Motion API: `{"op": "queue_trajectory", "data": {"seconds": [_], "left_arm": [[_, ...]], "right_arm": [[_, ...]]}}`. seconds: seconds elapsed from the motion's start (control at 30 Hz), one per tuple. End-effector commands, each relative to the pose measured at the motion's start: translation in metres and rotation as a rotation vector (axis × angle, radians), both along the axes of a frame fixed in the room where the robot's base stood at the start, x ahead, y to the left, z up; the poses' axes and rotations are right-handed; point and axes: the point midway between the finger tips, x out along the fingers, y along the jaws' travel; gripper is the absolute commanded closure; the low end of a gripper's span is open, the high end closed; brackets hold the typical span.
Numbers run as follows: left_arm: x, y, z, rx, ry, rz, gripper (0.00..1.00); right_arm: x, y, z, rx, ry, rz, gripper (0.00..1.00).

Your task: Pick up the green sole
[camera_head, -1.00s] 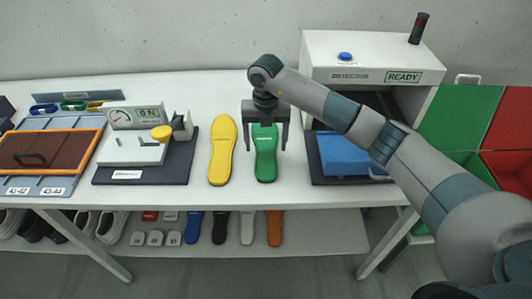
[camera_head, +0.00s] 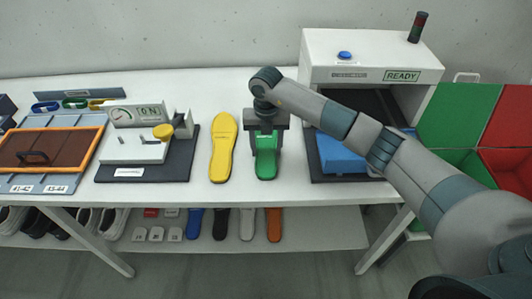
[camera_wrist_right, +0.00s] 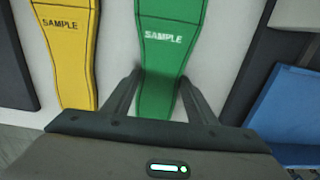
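The green sole (camera_head: 265,168) lies on the white table, right of the yellow sole (camera_head: 222,150). My right gripper (camera_head: 266,146) is down over its middle and hides part of its far half. In the right wrist view the green sole (camera_wrist_right: 172,38) with its "SAMPLE" print runs between the two fingers (camera_wrist_right: 162,78). Both fingertips are against its side edges at the narrow part, so the gripper looks shut on it. The sole appears still flat on the table. My left gripper is in neither view.
The yellow sole lies close on the left. A gauge device on a dark base (camera_head: 150,168) stands further left. A white machine with a "READY" sign (camera_head: 372,50) and a blue block (camera_head: 340,155) are on the right. Green and red bins (camera_head: 505,165) stand far right.

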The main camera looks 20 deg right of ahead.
Motion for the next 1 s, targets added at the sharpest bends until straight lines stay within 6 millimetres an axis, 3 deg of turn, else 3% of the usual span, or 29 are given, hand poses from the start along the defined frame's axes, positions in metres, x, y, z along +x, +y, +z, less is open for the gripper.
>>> {"op": "queue_trajectory", "data": {"seconds": [0.47,0.7,1.0], "left_arm": [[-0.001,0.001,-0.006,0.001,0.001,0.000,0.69],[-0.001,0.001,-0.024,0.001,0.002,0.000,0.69],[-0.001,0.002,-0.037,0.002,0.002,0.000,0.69]], "right_arm": [[0.001,0.000,0.008,-0.001,-0.002,-0.001,0.77],[0.002,0.000,0.039,0.000,-0.007,0.002,0.77],[-0.045,-0.006,0.066,0.000,-0.004,0.003,0.77]]}}
